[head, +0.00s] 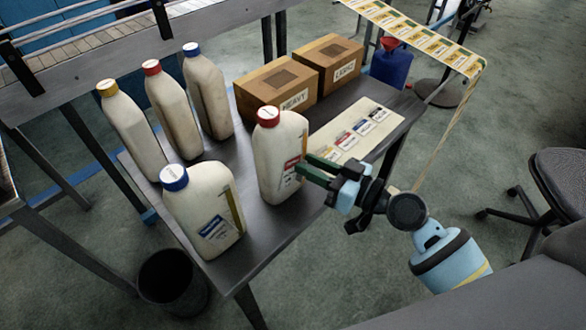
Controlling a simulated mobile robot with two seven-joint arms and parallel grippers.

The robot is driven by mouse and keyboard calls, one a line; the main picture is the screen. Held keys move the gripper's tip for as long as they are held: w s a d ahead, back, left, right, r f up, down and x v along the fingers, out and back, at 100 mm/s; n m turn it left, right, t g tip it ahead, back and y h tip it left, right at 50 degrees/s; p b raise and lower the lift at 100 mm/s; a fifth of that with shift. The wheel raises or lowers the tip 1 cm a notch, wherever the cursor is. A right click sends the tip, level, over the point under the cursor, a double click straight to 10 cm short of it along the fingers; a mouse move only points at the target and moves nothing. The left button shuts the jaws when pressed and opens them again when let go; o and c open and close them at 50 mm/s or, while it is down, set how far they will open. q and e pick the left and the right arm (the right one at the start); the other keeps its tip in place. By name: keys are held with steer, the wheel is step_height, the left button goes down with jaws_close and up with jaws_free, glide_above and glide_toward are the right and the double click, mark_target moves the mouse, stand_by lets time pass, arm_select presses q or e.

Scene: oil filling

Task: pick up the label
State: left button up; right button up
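A pale label sheet (352,128) lies on the dark table, with several labels in a row: yellow (327,153), red (346,141), blue (363,128) and black (379,114). My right gripper (303,162) reaches in from the right, its green fingers slightly apart. The fingertips are beside the right side of a red-capped bottle (275,140) and near the sheet's front-left end. Whether they touch the bottle is unclear. That bottle bears a red-and-white label (291,170), partly by the fingers. No label shows between the fingers. My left gripper is not in view.
A blue-capped bottle (204,212) with a dark-blue label stands at the table's front left. Boxes marked HEAVY (275,80) and LIGHT (328,62) and a blue jug (391,65) with a red funnel are at the back.

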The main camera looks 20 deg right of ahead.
mark_target(299, 147)
jaws_close()
stand_by(0.3)
steer(key=shift+r, duration=0.8)
step_height(299, 147, up, 2)
steer(key=shift+r+p, duration=0.2)
steer(key=shift+p, duration=0.35)
steer(key=s+a, duration=0.2)
steer(key=s, duration=0.5)
steer(key=s+a+r, duration=0.1)
steer(key=s+a, duration=0.1)
steer(key=s, duration=0.6)
steer(key=shift+s+a, duration=0.2)
steer(key=shift+a, duration=0.1)
